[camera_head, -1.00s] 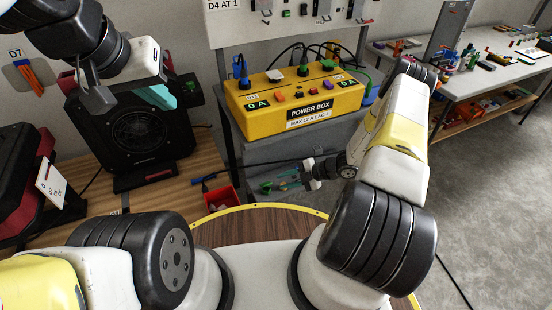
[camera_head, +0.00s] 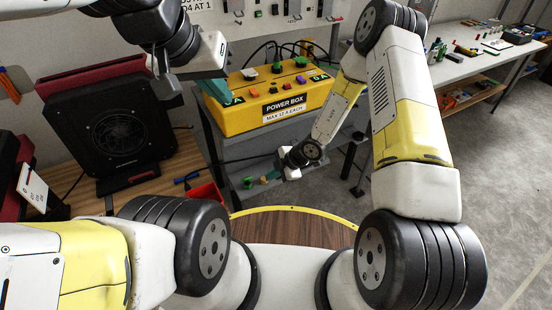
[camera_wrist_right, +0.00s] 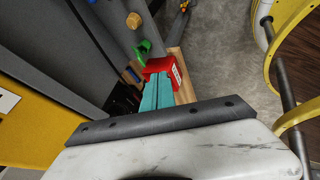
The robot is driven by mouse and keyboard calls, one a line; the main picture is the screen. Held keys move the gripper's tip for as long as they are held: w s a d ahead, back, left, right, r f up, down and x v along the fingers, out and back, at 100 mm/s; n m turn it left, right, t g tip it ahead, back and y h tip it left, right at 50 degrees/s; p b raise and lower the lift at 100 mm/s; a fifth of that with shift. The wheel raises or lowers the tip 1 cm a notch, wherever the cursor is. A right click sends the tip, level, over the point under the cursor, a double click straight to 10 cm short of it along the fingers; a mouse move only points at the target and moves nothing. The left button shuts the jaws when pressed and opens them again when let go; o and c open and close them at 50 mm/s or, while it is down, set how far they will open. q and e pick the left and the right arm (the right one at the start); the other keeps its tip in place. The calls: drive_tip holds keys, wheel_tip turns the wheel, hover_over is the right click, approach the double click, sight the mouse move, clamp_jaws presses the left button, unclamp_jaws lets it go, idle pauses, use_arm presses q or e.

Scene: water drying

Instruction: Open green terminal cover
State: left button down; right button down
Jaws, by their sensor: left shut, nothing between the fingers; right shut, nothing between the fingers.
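I cannot tell which green part is the terminal cover. A small green piece (camera_head: 247,183) lies low on the grey stand, and a green piece (camera_wrist_right: 142,47) also shows in the right wrist view, just beyond my fingertips. Green plugs (camera_head: 300,62) stand on top of the yellow power box (camera_head: 235,121). My left gripper (camera_head: 222,97) is shut and empty, its teal fingers in front of the box's left end, partly hiding a display. My right gripper (camera_wrist_right: 157,76) is shut and empty, low beside the grey stand; its fingers are tiny in the head view.
A red bin (camera_head: 204,193) stands at the wooden table's edge, left of the stand. A black fan unit (camera_head: 122,135) is on that table. Black cables loop behind the power box. A white workbench (camera_head: 480,62) is at the right. Grey floor (camera_head: 500,190) is clear there.

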drive_tip(key=w+a+f, duration=0.5)
drive_tip(key=a+f, duration=0.2)
drive_tip(key=f, duration=0.1)
drive_tip(key=shift+a+f, duration=0.15)
drive_tip(key=shift+a, duration=0.2)
drive_tip(key=shift+w, duration=0.1)
